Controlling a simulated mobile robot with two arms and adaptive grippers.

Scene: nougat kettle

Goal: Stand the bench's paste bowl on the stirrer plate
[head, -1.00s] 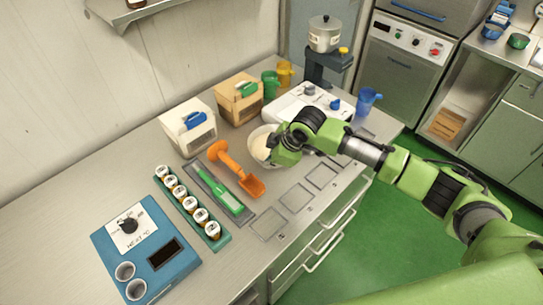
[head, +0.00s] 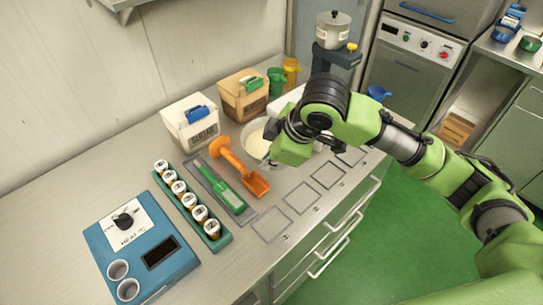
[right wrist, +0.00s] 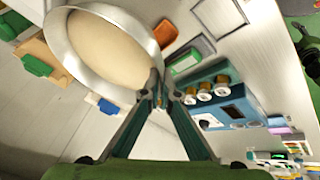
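The paste bowl (head: 254,139), metal with cream paste inside, shows in the head view beside my right gripper (head: 278,150), which partly covers it. In the right wrist view the bowl (right wrist: 105,48) fills the upper left. There my right gripper's fingertips (right wrist: 160,94) meet at its rim and look closed on it. The bowl appears slightly above the bench, but its underside is hidden. A white flat device (head: 282,105), likely the stirrer plate, lies behind my right arm, which hides most of it. My left gripper is not in view.
An orange scoop (head: 232,158), a green-handled tool (head: 228,195) and a rack of jars (head: 187,205) are left of the bowl. A white box (head: 190,125), tan box (head: 243,97) and green cup (head: 275,83) stand behind. Outlined bench squares (head: 300,198) in front are empty.

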